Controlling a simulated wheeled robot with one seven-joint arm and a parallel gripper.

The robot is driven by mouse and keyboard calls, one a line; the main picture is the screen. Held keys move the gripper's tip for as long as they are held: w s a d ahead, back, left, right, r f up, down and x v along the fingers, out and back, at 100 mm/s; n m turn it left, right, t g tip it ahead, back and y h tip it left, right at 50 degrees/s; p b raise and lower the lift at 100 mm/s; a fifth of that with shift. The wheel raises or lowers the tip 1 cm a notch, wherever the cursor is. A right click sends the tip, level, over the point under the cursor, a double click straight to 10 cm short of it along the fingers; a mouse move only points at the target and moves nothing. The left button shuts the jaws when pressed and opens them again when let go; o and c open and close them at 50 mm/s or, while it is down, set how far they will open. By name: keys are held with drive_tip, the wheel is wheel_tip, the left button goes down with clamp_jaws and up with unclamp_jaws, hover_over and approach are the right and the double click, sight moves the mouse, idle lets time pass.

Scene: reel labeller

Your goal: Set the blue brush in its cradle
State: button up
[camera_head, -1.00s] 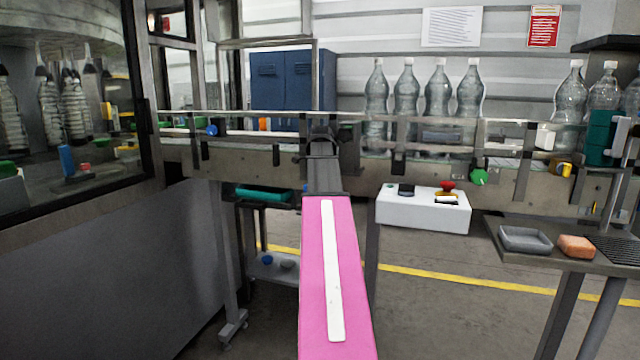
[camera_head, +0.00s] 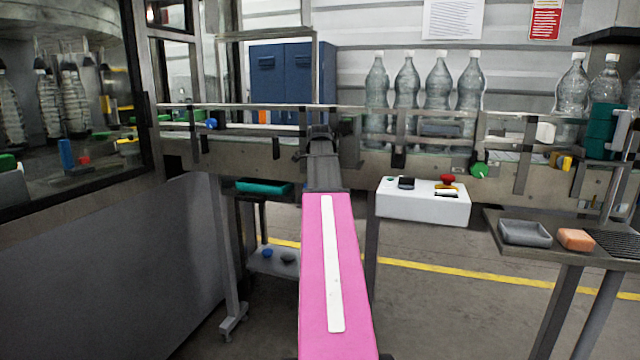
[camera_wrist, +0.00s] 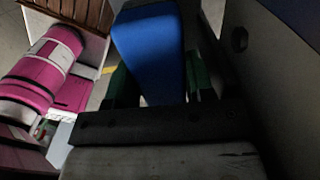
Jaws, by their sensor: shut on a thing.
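The blue brush (camera_wrist: 152,45) is a smooth, solid blue block in the wrist view. My gripper (camera_wrist: 160,80) is shut on it, with a dark green finger on either side. I cannot make out the cradle in either view.
A conveyor rail (camera_head: 235,150) with clear bottles (camera_head: 438,90) runs across ahead. A white control box (camera_head: 424,203) with a red button sits right of my arm. At right, a side table holds a grey tray (camera_head: 525,233) and an orange block (camera_head: 576,239). A teal tray (camera_head: 263,187) is below the conveyor.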

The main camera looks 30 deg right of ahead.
drive_tip(key=shift+f, duration=0.95)
drive_tip(key=o, duration=1.1)
drive_tip(key=shift+o, duration=0.2)
drive_tip(key=shift+r, duration=0.15)
wheel_tip(320, 180, up, 10)
drive_tip(key=shift+r, duration=0.2)
